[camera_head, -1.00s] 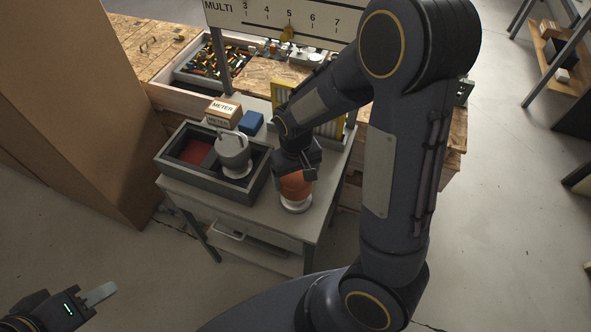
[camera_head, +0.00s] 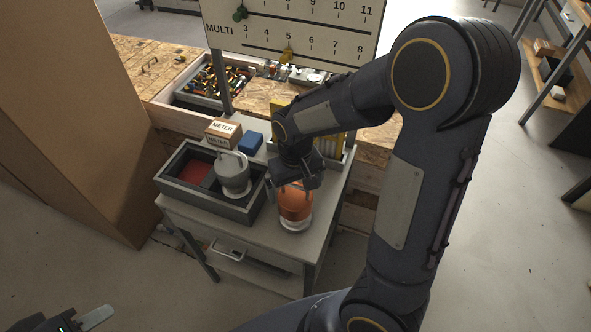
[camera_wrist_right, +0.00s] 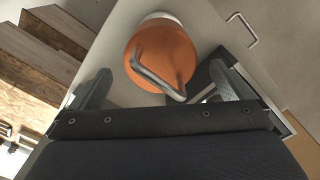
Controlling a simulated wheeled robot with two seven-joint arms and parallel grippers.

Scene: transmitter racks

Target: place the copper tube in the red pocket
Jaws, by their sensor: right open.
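The copper tube (camera_head: 295,207) is an orange-copper cylinder with a pale base and a grey bent handle, standing upright on the grey table. In the right wrist view the copper tube (camera_wrist_right: 170,55) shows from above, its handle between my spread fingers. My right gripper (camera_head: 297,184) is open just above it; its fingers (camera_wrist_right: 159,70) stand apart from the handle on both sides. The red pocket (camera_head: 187,171) is the left compartment of a dark grey tray and looks empty. My left gripper (camera_head: 92,318) is at the bottom left, mostly cut off.
A grey handled cylinder (camera_head: 233,181) stands in the tray's other part. Behind the tray are a METER box (camera_head: 222,133) and a blue block (camera_head: 250,143). A yellow rack (camera_head: 335,140) stands behind my right gripper. A large cardboard box (camera_head: 75,120) is at the left.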

